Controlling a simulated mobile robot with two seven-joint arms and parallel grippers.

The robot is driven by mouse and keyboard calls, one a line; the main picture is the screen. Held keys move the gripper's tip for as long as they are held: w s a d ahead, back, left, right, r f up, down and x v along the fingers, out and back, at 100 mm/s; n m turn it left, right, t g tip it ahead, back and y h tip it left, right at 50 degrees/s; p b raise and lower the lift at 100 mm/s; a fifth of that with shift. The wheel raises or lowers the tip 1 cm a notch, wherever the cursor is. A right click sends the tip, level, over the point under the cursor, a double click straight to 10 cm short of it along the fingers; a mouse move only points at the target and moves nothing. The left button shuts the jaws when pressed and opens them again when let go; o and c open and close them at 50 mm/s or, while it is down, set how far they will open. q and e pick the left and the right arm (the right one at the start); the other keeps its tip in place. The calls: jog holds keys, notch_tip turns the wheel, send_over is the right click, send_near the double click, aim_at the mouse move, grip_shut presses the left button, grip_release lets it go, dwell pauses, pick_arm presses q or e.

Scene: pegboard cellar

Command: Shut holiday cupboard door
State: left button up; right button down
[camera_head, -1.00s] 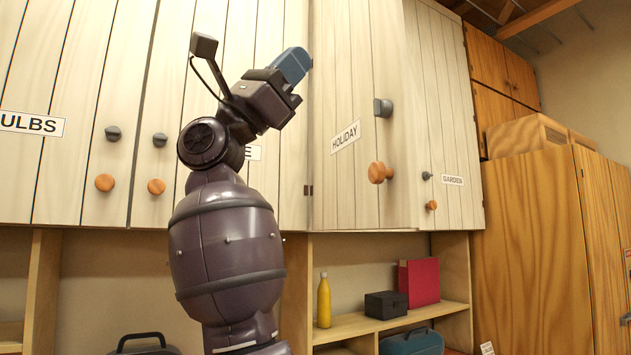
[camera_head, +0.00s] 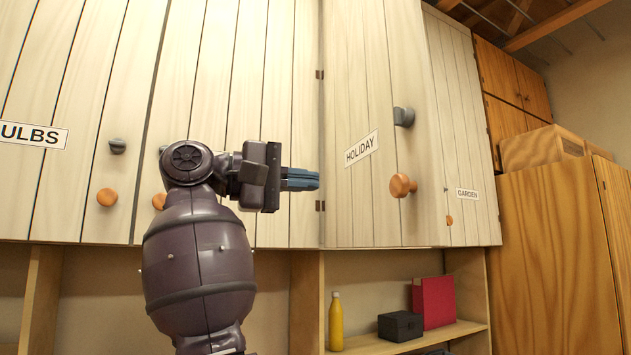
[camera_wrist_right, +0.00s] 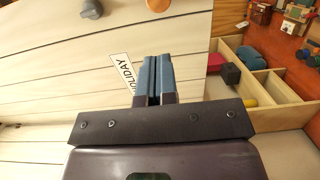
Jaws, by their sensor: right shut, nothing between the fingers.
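The holiday cupboard door (camera_head: 362,205) is pale planked wood with a HOLIDAY label, a round orange knob and a grey latch piece. It stands ajar, swung out from its hinges on the left, with its knob edge toward me. My right gripper (camera_head: 318,179) is shut and empty, its blue fingers pointing right, beside the hinge side of the door in the head view. In the right wrist view the shut fingers (camera_wrist_right: 153,78) show in front of the door (camera_wrist_right: 60,60), overlapping its label. I cannot tell whether they touch it. My left gripper is not in view.
The garden cupboard door (camera_head: 462,150) is to the right, and the bulbs door (camera_head: 60,90) to the left. Below is an open shelf (camera_head: 400,340) with a yellow bottle (camera_head: 336,322), a black box (camera_head: 400,325) and a red binder (camera_head: 434,302). A tall wooden cabinet (camera_head: 550,240) stands at right.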

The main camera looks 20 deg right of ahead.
jog(key=s+d+p, duration=0.1)
jog(key=d, duration=1.1)
jog(key=shift+s, duration=0.35)
jog(key=shift+a, duration=0.1)
